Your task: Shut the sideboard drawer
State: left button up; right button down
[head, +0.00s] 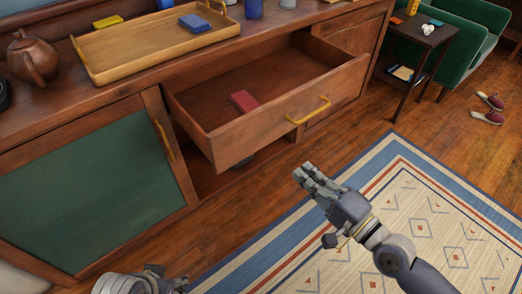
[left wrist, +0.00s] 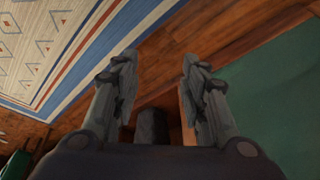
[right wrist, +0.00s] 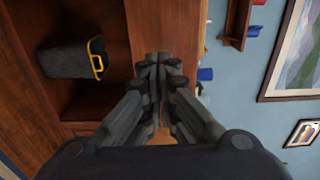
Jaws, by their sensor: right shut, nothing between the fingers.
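The sideboard drawer (head: 270,113) stands pulled well out in the head view. Its front panel has a brass bar handle (head: 308,110), and a small red book-like object (head: 244,101) lies inside. My right gripper (head: 305,173) is shut and empty, in front of the drawer and apart from its front panel; its closed fingers show in the right wrist view (right wrist: 160,65). My left gripper (left wrist: 158,75) is open and empty in the left wrist view, over the floor; only part of it shows at the bottom edge of the head view.
On the sideboard top are a wooden tray (head: 88,68) with a blue box (head: 195,23) and a brown teapot (head: 32,57). A green door (head: 90,180) is left of the drawer. A patterned rug (head: 440,215) covers the floor at right, near a side table (head: 420,30).

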send_near(259, 133)
jog(key=x, duration=0.6)
jog(key=shift+d, duration=0.1)
pick_arm(q)
jog(key=shift+r, duration=0.2)
pick_arm(e)
jog(key=shift+w+a, duration=0.35)
jog(key=shift+w, duration=0.1)
pick_arm(q)
jog(key=shift+s, duration=0.1)
